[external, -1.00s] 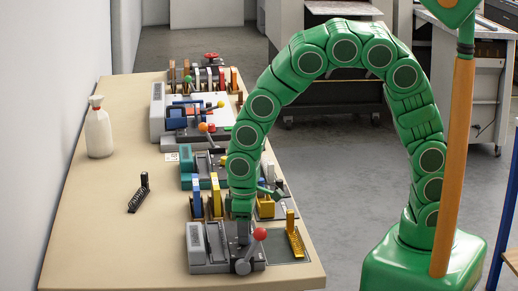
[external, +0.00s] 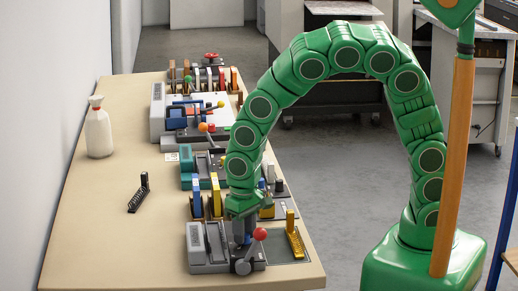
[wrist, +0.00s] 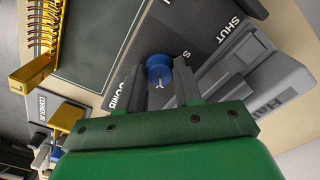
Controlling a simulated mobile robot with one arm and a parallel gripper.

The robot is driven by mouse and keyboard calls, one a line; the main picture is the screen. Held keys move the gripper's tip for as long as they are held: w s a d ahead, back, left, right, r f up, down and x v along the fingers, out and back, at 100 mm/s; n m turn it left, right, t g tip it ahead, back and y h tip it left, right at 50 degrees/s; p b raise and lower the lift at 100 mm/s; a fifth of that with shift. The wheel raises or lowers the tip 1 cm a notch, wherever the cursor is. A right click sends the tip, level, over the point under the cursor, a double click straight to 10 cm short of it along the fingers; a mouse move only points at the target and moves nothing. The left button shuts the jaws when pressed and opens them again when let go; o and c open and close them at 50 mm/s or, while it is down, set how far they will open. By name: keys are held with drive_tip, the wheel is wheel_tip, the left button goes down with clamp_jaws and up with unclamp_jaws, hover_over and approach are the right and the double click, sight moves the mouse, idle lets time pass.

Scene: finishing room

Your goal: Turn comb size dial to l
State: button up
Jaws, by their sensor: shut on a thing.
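The comb size dial (wrist: 158,66) is a blue round knob with a small white pointer mark in the wrist view. It sits on the dark panel of the grey machine (external: 205,262) at the front of the bench. My gripper (wrist: 159,82) is shut on the dial, one grey finger on each side. Printing beside it is partly hidden by the fingers; part of the word "COMB" and a letter "S" show, and I cannot read the dial's setting. In the external view my gripper (external: 243,233) points down onto the machine, and the dial is mostly hidden.
A gold comb-bound book (external: 294,236) is to the right. Other machines (external: 196,178) line the bench behind.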

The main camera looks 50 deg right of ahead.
idle(0.3)
drive_tip(key=o, duration=1)
drive_tip(key=shift+r, duration=0.1)
drive_tip(key=shift+r, duration=3.8)
